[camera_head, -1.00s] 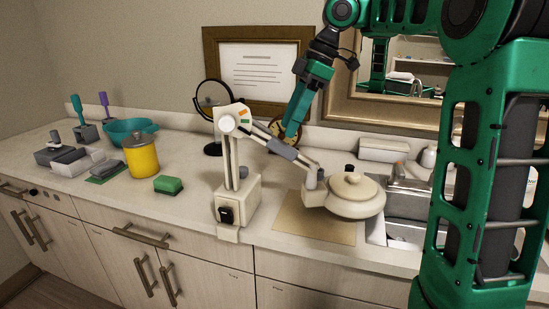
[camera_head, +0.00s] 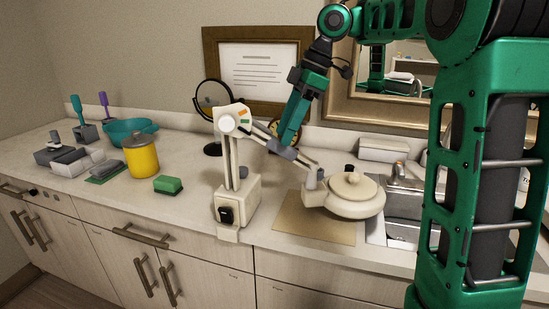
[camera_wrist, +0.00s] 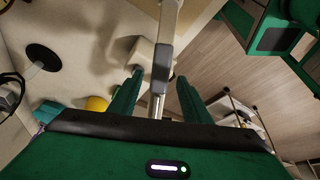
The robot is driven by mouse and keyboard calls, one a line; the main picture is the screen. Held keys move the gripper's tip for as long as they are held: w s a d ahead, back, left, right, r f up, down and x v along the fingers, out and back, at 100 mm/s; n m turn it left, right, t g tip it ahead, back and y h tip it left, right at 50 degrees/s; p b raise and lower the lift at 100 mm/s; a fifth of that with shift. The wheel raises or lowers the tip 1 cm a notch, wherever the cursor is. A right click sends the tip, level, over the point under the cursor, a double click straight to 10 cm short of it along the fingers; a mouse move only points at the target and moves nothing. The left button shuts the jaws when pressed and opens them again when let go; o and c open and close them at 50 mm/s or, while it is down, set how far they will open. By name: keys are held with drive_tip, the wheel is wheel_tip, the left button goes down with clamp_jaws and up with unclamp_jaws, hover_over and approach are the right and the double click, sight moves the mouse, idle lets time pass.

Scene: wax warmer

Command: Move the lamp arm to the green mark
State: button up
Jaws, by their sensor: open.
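The cream lamp (camera_head: 236,185) stands at the counter's front edge. Its jointed lamp arm (camera_head: 306,164) slopes down right to a round, lidded head (camera_head: 354,197) over a tan mat. A small orange mark (camera_head: 243,112) and a green mark (camera_head: 243,121) show at the upper joint. My gripper (camera_head: 284,145) is open at the grey sleeve (camera_head: 281,150) on the lamp arm. In the wrist view the sleeve (camera_wrist: 163,62) runs between the two spread green fingers of my gripper (camera_wrist: 160,77). Whether a finger touches it I cannot tell.
The tan mat (camera_head: 312,222) lies under the lamp head, beside a sink (camera_head: 403,215). A round mirror (camera_head: 212,97) stands behind the lamp. A yellow canister (camera_head: 141,157), green sponge (camera_head: 168,185) and teal bowl (camera_head: 131,130) are at left. Bare counter lies between sponge and lamp.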

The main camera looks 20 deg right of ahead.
drive_tip(key=shift+a+f, duration=0.1)
drive_tip(key=x, duration=0.8)
drive_tip(key=shift+f, duration=0.1)
